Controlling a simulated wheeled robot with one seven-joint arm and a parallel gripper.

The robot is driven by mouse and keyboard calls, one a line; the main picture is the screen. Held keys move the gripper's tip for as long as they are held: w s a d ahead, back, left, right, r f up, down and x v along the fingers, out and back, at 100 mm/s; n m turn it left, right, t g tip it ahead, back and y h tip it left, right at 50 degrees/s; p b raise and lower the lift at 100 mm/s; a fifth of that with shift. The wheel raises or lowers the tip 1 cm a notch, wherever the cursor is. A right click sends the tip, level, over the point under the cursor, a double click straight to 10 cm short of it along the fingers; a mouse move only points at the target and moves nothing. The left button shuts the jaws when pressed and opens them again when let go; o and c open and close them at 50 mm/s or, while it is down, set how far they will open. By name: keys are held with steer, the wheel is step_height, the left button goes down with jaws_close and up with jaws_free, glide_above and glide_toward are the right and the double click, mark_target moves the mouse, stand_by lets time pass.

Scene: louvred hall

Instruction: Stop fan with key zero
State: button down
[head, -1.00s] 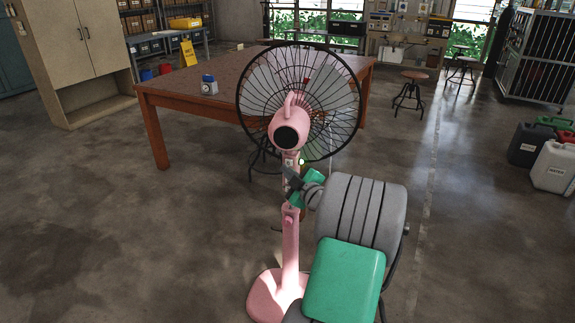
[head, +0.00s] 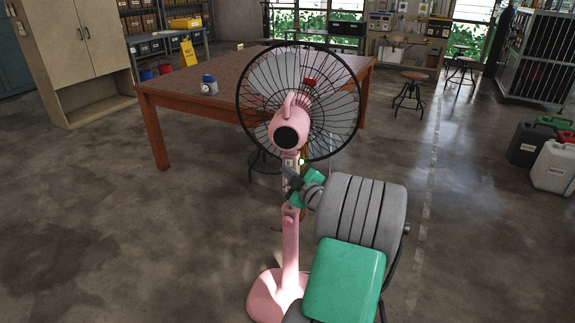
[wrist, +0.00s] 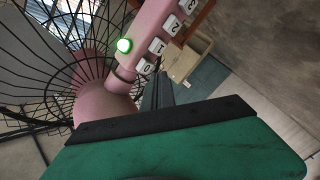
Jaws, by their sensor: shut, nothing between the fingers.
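A pink pedestal fan (head: 289,255) with a round black cage stands in front of me. Its key panel on the post shows in the wrist view with white keys 0 (wrist: 145,66), 1 (wrist: 157,46), 2 (wrist: 173,25) and 3. A round green light (wrist: 124,45) glows beside the keys. My gripper (head: 289,174) is at the post, just below the fan's motor housing. In the wrist view my gripper (wrist: 158,84) is shut and empty, its tips close beside key 0. I cannot tell whether they touch it.
A brown table (head: 190,97) stands behind the fan with a small blue-capped container (head: 209,85) on it. Stools (head: 410,92) stand farther back. Jerrycans (head: 553,168) are at the right. The floor on the left is clear.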

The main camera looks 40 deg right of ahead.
stand_by(0.3)
steer(key=shift+w+d+b, duration=0.3)
steer(key=shift+d+b, duration=0.1)
steer(key=shift+b, duration=0.3)
steer(key=shift+w+d+b, duration=0.2)
steer(key=shift+d+b, duration=0.1)
steer(key=shift+b, duration=0.15)
stand_by(0.6)
steer(key=shift+s+a+b, duration=0.4)
steer(key=shift+a+b, duration=0.1)
steer(key=shift+a, duration=0.2)
